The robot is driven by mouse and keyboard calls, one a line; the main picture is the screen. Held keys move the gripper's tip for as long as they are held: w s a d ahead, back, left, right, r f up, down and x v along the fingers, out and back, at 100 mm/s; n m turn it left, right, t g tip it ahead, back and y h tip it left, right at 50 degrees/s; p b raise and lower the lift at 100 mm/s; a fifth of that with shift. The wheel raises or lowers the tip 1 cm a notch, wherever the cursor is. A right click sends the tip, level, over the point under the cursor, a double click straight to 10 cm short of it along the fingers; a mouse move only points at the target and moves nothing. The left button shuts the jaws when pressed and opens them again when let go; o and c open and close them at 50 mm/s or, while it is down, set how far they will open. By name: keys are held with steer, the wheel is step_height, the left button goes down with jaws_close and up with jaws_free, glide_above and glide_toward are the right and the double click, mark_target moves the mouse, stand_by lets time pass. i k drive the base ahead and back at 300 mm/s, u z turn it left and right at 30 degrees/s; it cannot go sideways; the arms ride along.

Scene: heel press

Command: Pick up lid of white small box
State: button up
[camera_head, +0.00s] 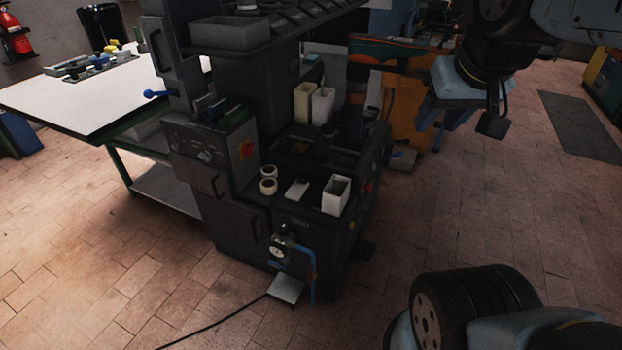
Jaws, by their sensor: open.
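A small white flat piece (297,189), which looks like the lid, lies on the dark front shelf of the press. An open-topped white small box (335,196) stands upright just to its right, apart from it. My gripper (462,122) hangs at the upper right, well to the right of and above the shelf. Its jaws are apart and it touches neither the lid nor the box. The inside of the box is mostly hidden.
Two cream rolls (268,178) sit left of the lid. Two taller pale containers (313,104) stand further back on the dark press (240,215). A white-topped table (85,95) is at the left. Tiled floor (480,215) is clear right of the press.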

mark_target(295, 192)
steer(key=u, duration=1.7)
steer(key=i, duration=0.1)
steer(key=z, duration=3.15)
steer(key=k, duration=2.2)
steer(key=u, duration=1)
steer(key=i, duration=1)
steer(key=u, duration=0.1)
